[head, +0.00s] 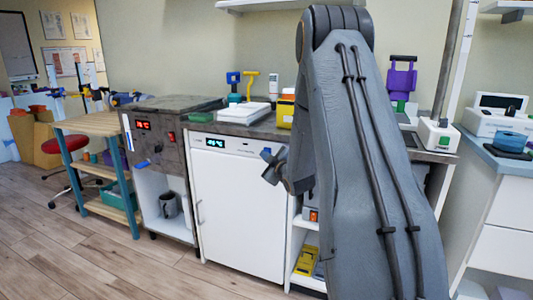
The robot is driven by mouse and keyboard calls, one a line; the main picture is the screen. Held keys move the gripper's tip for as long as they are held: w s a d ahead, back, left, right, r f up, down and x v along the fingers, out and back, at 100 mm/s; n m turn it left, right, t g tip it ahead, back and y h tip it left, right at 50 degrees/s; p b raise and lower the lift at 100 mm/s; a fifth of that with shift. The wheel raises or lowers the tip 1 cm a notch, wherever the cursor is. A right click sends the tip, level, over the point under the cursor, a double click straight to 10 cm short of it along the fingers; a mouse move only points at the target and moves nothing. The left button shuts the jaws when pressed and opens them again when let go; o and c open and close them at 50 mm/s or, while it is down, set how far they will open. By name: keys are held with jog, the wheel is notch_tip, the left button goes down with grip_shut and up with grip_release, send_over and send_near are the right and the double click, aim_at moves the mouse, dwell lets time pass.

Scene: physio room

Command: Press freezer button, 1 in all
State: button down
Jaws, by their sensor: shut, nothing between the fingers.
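The freezer (240,205) is the white cabinet under the dark worktop in the middle of the head view. Its front panel has a small lit display (215,142) near the upper left. Small marks show to the right of the display, but I cannot make out which of them is the button. My gripper (268,168) is shut and empty. It appears in front of the freezer's upper right edge, to the right of the display. I cannot tell how far it is from the panel.
The worktop carries a white box (244,112) and a yellow container (286,112). Wooden floor (110,265) is clear at the front left.

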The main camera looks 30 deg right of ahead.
jog(key=shift+d, duration=0.1)
jog(key=shift+w+d, duration=0.25)
jog(key=shift+w+d, duration=0.3)
jog(key=shift+d, duration=0.05)
dwell(0.9)
jog(key=shift+s+a, duration=0.55)
jog(key=shift+a, duration=0.15)
jog(key=shift+s+a+p, duration=0.3)
jog(key=shift+s+a, duration=0.5)
jog(key=shift+a, duration=0.2)
jog(key=shift+s+a+p, duration=0.3)
jog(key=shift+s+a, duration=0.45)
jog(key=shift+a, duration=0.25)
